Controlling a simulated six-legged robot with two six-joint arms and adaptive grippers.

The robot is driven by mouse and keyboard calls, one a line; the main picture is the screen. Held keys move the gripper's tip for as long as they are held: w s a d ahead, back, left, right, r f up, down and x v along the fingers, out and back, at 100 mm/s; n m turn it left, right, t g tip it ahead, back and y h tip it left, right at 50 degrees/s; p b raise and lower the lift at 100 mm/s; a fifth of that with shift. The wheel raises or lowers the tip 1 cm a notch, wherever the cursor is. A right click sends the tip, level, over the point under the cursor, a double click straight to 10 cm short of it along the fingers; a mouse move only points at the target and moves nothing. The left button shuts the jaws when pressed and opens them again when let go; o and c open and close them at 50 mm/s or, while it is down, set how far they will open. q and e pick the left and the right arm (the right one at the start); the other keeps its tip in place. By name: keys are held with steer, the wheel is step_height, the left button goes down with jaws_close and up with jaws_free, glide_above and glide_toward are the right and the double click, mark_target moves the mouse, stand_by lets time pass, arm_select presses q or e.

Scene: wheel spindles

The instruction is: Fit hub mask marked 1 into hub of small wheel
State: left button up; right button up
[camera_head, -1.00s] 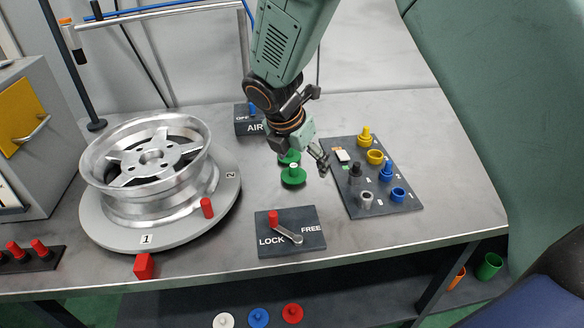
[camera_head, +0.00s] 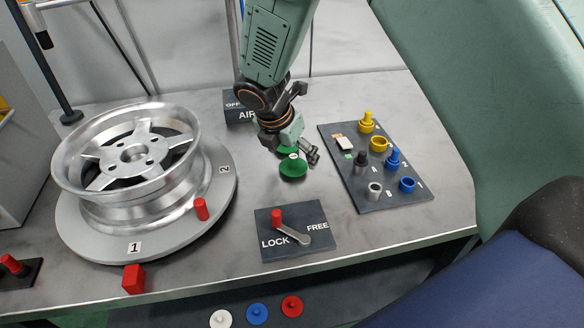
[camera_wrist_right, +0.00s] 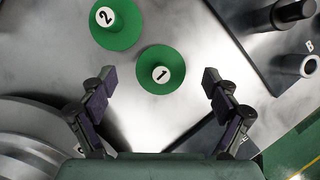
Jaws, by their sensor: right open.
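The green hub mask marked 1 (camera_wrist_right: 161,74) stands on the bench; in the head view it is the nearer green disc (camera_head: 293,169). The green mask marked 2 (camera_wrist_right: 115,22) is beside it, partly behind my gripper in the head view. My right gripper (camera_head: 308,152) is open over the masks. In the right wrist view mask 1 shows between its two fingers (camera_wrist_right: 160,82), with no contact visible. A silver five-spoke wheel (camera_head: 133,153) lies on a grey turntable (camera_head: 215,200) at the left, its hub facing up. My left gripper is not in view.
A LOCK/FREE plate (camera_head: 290,240) with a red-knobbed lever lies in front of the masks. A dark board (camera_head: 405,195) with coloured plugs and rings is to the right. The AIR box (camera_head: 238,110) is behind. White, blue and red discs (camera_head: 257,313) lie below the front edge.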

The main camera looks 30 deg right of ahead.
steer(key=shift+x, duration=1.2)
steer(key=shift+s+a+r, duration=0.3)
steer(key=shift+s+r, duration=0.05)
steer(key=shift+r, duration=0.1)
steer(key=shift+w+d+f, duration=0.35)
steer(key=shift+w+f, duration=0.05)
steer(key=c, duration=0.4)
steer(key=shift+s+a+r, duration=0.25)
steer(key=shift+s+r, duration=0.05)
steer(key=c, duration=0.6)
steer(key=shift+w, duration=0.1)
steer(key=shift+c, duration=0.8)
steer(key=shift+w+d+f, duration=0.2)
steer(key=shift+r, duration=0.1)
